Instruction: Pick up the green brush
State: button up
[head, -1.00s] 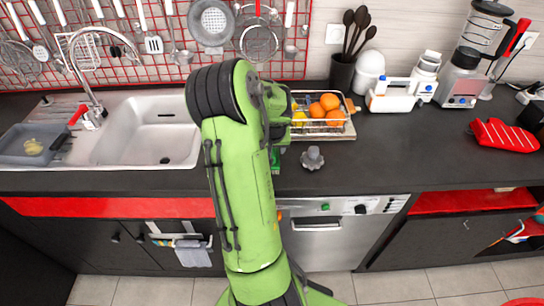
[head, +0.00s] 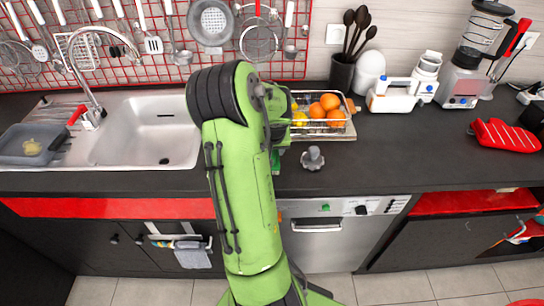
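My light green arm (head: 240,185) rises through the middle of the head view and hides part of the counter behind it. A small darker green patch (head: 276,160) shows at the arm's right edge, just above the counter. I cannot tell whether it is the green brush or part of my arm's end. No other part of a green brush is clearly visible. My gripper's fingers are hidden behind the arm, so their opening and any contact do not show.
A wire basket of oranges and lemons (head: 321,118) stands just right of my arm. A grey knobbed object (head: 312,158) sits in front of it. The sink (head: 150,135) is to the left. The dark counter (head: 410,150) is clear to the right, before a red striped mitt (head: 505,136).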

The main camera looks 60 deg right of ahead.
notch_tip(320, 180, up, 11)
jog(key=shift+f+p, duration=0.2)
jog(key=shift+p, duration=1.05)
jog(key=o, duration=0.4)
jog(key=shift+c, duration=1.3)
